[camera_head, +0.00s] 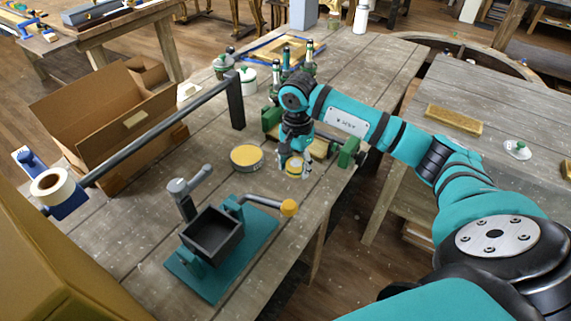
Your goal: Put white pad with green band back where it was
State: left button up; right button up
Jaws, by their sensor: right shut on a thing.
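My right gripper (294,160) points down over the front right part of the wooden bench (345,100). It is shut on a small yellow and white thing (294,168), mostly hidden by the fingers. I cannot make out a green band on it. A small white thing with a green part (517,150) lies on the grey table at the right, far from the gripper; I cannot tell whether it is the pad. My left gripper is out of view.
A round yellow-topped tin (246,157) stands just left of the gripper. A teal-based crank device (218,240) is nearer, and an open cardboard box (105,125) is at left. Green-capped bottles (308,58) stand behind the arm. A gold bar (453,119) lies on the right table.

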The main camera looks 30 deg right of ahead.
aim_at(286, 179)
jog(key=shift+w+a, duration=0.55)
jog(key=shift+w, duration=0.15)
jog(key=f, duration=0.1)
jog(key=f+p, duration=0.2)
jog(key=shift+w+a+f, duration=0.2)
jog(key=shift+w+a, duration=0.05)
jog(key=shift+w, duration=0.1)
jog(key=shift+f, duration=0.15)
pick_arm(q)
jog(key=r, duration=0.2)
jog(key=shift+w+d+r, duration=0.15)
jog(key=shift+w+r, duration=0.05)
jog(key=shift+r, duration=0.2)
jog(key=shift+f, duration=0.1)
pick_arm(e)
jog(key=shift+f, duration=0.1)
jog(key=o, duration=0.6)
jog(key=shift+f, duration=0.1)
jog(key=o, duration=0.5)
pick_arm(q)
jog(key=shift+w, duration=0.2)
